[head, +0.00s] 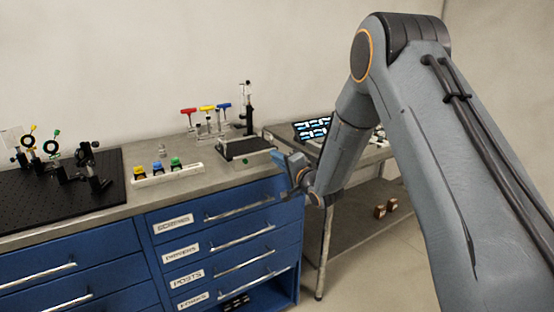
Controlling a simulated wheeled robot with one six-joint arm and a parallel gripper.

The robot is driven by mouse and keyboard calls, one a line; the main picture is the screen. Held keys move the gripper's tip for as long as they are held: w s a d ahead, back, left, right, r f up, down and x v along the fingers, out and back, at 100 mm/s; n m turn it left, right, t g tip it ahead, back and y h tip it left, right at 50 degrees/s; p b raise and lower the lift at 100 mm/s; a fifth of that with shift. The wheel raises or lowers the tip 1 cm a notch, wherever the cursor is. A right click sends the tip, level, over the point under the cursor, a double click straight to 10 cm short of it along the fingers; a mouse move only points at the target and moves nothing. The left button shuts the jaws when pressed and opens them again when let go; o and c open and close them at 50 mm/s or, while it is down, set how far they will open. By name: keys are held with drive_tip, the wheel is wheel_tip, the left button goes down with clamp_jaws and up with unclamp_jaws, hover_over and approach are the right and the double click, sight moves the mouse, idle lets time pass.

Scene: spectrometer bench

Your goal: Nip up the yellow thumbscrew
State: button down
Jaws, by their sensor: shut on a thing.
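A small yellow thumbscrew (32,129) shows at the top of an optic mount at the far left, on the black breadboard (35,205). A green one (56,133) is on the mount beside it. My gripper (277,156) is at the right end of the bench, far from these mounts. It is shut on a slim thing with a green part (267,151), perhaps a T-handle driver; its outline is too small to be sure. The fingertips are small and partly hidden by the gripper body.
A white strip (150,181) holds yellow, blue and green pieces in front. Red (188,110), yellow (207,108) and blue (224,106) T-handle drivers stand in a rack. A dark stand (247,115) is close to my gripper. A lower side table (370,152) is at right.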

drive_tip(key=shift+f, duration=0.1)
drive_tip(key=c, duration=1.7)
unclamp_jaws()
drive_tip(key=shift+c, duration=0.2)
drive_tip(key=b+v, duration=0.1)
drive_tip(key=v, duration=0.6)
drive_tip(key=shift+s+d, duration=0.2)
drive_tip(key=shift+s, duration=0.15)
